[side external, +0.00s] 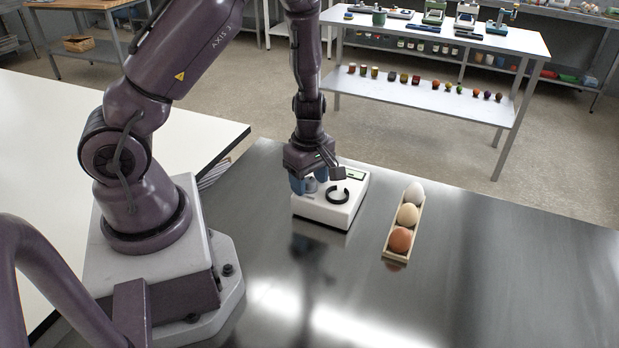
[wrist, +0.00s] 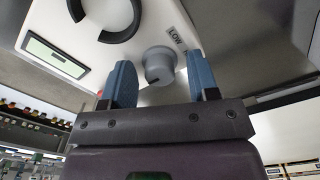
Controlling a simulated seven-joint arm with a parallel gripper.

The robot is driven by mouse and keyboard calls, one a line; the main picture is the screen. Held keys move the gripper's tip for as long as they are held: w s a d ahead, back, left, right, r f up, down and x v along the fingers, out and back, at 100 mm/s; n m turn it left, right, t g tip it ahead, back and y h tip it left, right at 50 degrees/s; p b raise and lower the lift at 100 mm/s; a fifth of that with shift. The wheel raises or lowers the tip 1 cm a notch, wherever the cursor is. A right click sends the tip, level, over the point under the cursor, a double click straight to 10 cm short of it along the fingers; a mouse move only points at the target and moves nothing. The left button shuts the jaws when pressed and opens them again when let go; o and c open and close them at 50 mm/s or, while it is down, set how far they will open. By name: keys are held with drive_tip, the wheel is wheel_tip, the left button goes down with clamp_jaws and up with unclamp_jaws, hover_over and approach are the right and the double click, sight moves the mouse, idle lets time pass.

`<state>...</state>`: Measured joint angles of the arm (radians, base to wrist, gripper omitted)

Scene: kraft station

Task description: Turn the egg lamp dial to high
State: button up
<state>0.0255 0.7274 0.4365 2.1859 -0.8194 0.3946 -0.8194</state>
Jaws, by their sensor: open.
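My gripper (side external: 308,186) is over the lamp's left part, blue fingers pointing down. In the wrist view my gripper (wrist: 162,82) is open, one finger on each side of the dial, with visible gaps. Contact cannot be told.
A wooden tray (side external: 388,246) with a white, a cream and a brown egg (side external: 401,239) lies right of the lamp. The steel table (side external: 490,270) is clear on the right and in front. A white table (side external: 60,120) adjoins at the left.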

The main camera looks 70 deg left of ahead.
drive_tip(key=c, duration=0.9)
drive_tip(key=shift+c, duration=0.2)
drive_tip(key=m, duration=0.5)
drive_tip(key=shift+m, duration=0.3)
drive_tip(key=m, duration=0.6)
drive_tip(key=shift+m, duration=0.3)
drive_tip(key=o, duration=0.9)
